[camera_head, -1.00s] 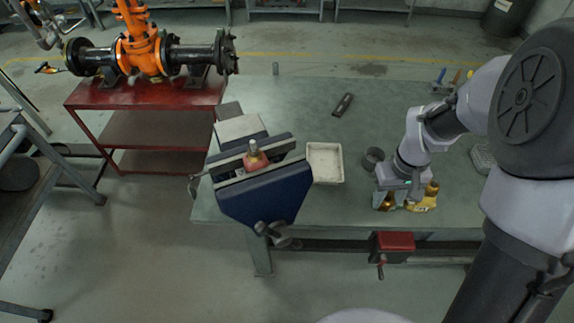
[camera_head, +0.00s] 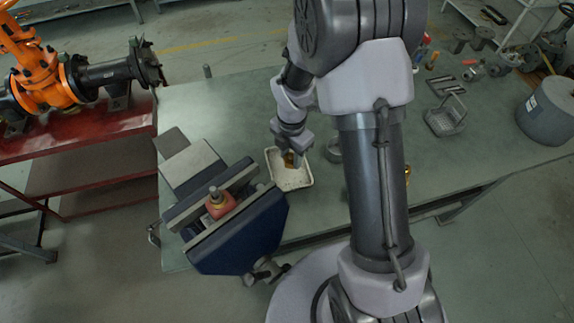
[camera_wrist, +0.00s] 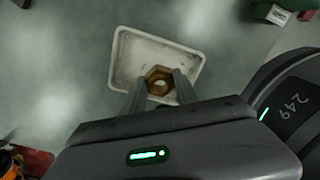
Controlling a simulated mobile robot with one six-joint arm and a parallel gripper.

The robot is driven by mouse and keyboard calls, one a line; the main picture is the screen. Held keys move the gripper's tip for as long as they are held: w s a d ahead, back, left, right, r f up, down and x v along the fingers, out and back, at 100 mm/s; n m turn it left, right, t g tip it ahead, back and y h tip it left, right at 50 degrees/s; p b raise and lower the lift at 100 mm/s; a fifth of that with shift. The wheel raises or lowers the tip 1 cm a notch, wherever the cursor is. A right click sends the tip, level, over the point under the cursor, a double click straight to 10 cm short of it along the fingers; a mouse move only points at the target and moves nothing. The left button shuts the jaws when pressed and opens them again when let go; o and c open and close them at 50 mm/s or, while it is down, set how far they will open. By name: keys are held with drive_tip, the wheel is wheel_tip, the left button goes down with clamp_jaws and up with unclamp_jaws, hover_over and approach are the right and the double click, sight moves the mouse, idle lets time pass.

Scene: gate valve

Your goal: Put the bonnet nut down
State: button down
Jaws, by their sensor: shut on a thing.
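The bonnet nut (camera_wrist: 157,77) is a brass-coloured hexagonal ring. In the wrist view it sits between the two fingers of my gripper (camera_wrist: 160,90), which is shut on it. In the head view the nut (camera_head: 291,160) is small and partly hidden by my gripper (camera_head: 292,158). Both are over the white tray (camera_head: 296,181), which also shows in the wrist view (camera_wrist: 125,62). I cannot tell whether the nut touches the tray floor.
A blue vise (camera_head: 245,235) holding a red and metal part (camera_head: 219,203) stands left of the tray. A grey metal basket (camera_head: 445,118) and a large grey cylinder (camera_head: 548,108) are at the right of the bench.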

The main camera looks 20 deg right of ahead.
drive_tip(key=shift+f+b, duration=0.85)
drive_tip(key=shift+f, duration=1.6)
drive_tip(key=c, duration=0.9)
unclamp_jaws()
wheel_tip(320, 180, up, 12)
drive_tip(key=p, duration=0.5)
wheel_tip(320, 180, up, 10)
drive_tip(key=r+m+t, duration=0.1)
drive_tip(key=m+t, duration=0.1)
drive_tip(key=m, duration=0.6)
hover_over(291, 172)
drive_tip(key=s, duration=0.3)
drive_tip(key=s+a+r+m+t, duration=0.1)
drive_tip(key=s+r+m, duration=0.3)
drive_tip(key=s+m, duration=0.1)
drive_tip(key=s+a+r+m+t+y, duration=0.1)
drive_tip(key=s+r+m, duration=0.3)
drive_tip(key=m, duration=0.4)
drive_tip(key=s+a+r+m+t+y, duration=0.1)
drive_tip(key=s+a+r+m, duration=0.1)
drive_tip(key=s+r+m, duration=0.2)
drive_tip(key=shift+s+m+t, duration=0.4)
drive_tip(key=shift+s+m, duration=1)
drive_tip(key=shift+m, duration=0.3)
